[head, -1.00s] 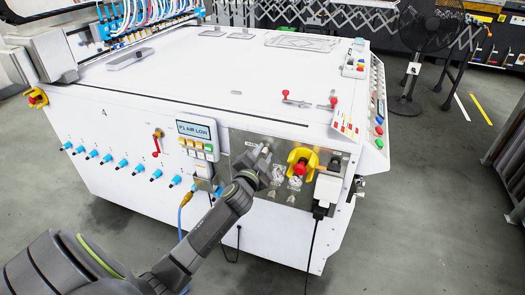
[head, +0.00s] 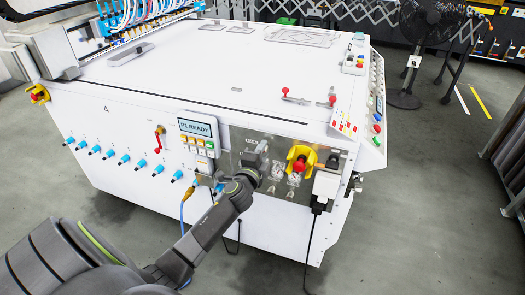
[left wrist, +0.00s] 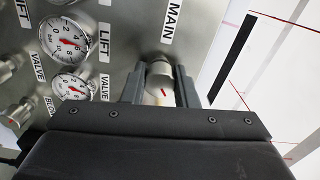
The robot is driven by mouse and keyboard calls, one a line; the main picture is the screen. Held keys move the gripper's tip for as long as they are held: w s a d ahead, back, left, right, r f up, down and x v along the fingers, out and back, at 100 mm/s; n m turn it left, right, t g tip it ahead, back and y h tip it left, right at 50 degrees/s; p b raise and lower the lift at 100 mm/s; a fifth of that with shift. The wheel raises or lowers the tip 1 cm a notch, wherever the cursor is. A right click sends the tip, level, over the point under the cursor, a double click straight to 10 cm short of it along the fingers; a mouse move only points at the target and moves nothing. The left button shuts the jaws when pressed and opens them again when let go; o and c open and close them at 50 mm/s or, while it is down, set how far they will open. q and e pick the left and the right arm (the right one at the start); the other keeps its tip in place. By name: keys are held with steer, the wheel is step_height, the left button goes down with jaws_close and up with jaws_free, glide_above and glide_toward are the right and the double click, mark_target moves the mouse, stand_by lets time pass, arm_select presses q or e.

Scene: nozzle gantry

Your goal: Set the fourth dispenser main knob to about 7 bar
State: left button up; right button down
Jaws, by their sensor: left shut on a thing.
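My left gripper (head: 258,163) is at the metal panel on the machine's front. In the left wrist view the gripper (left wrist: 159,82) is shut on the metal main knob (left wrist: 160,68), just below the MAIN label (left wrist: 173,20). A pale face with a short red mark (left wrist: 163,92) shows between the fingers, partly hidden; no figure can be read on it. Two dials with red needles, the lift gauge (left wrist: 66,40) and the valve gauge (left wrist: 71,88), are to the left of the fingers. My right gripper is not in view.
A display (head: 198,128) reads "P1 READY", above several coloured buttons. A red knob on a yellow guard (head: 300,160) and a white plug box (head: 326,185) are right of the gripper. Blue fittings (head: 125,160) line the front to the left. A red-handled lever (head: 159,140) is nearby.

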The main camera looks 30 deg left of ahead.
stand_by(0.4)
arm_select(q)
steer(key=o, duration=1)
steer(key=shift+v, duration=8.7)
steer(key=shift+a+f, duration=0.1)
